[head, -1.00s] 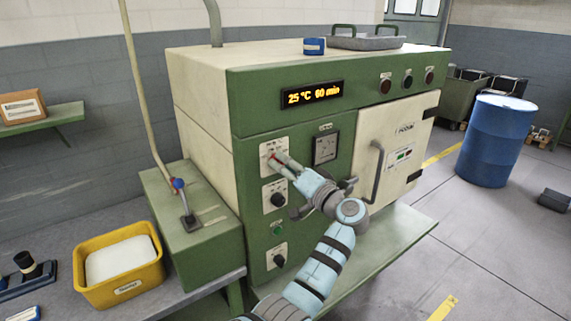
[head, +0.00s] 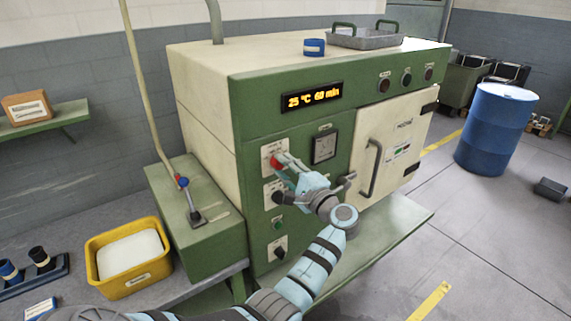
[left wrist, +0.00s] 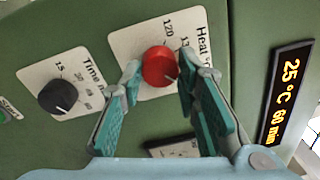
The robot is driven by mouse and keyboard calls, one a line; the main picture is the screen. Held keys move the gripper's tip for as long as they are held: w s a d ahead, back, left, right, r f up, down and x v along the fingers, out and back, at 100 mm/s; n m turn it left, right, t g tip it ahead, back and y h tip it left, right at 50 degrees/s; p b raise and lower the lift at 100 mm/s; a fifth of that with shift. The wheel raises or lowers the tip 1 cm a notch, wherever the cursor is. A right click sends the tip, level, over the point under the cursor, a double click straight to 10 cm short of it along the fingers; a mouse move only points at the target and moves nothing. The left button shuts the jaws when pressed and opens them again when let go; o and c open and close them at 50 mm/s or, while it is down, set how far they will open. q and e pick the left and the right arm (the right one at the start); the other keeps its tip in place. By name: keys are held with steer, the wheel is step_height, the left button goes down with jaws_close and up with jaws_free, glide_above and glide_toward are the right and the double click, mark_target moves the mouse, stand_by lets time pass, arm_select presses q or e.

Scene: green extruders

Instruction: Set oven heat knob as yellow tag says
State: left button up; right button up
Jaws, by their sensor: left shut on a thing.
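The red heat knob (head: 275,161) sits on a white plate at the upper left of the green oven's front. In the left wrist view the knob (left wrist: 160,66) lies between my left fingertips, with a pale pointer line towards its lower right. My left gripper (head: 280,160) is shut on it; the fingers (left wrist: 159,70) flank it on both sides. The plate (left wrist: 124,42) reads "Heat", with "120" visible and other marks partly hidden by a finger. The oven display (head: 311,96) reads 25 °C 60 min. I cannot make out a yellow tag. My right gripper is not in view.
The black time knob (left wrist: 58,97) is close beside the heat knob. A dial gauge (head: 324,147) and the oven door handle (head: 374,168) are to the right. A yellow bin (head: 128,258) stands on the bench at lower left. A lever (head: 189,200) rises beside the oven.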

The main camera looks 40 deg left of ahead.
arm_select(q)
steer(key=shift+f+m, duration=0.2)
steer(key=shift+m, duration=0.9)
steer(key=o, duration=1.2)
steer(key=shift+r, duration=0.15)
steer(key=v, duration=0.7)
steer(key=shift+s+d, duration=0.2)
steer(key=shift+d, duration=0.15)
steer(key=shift+a, duration=0.15)
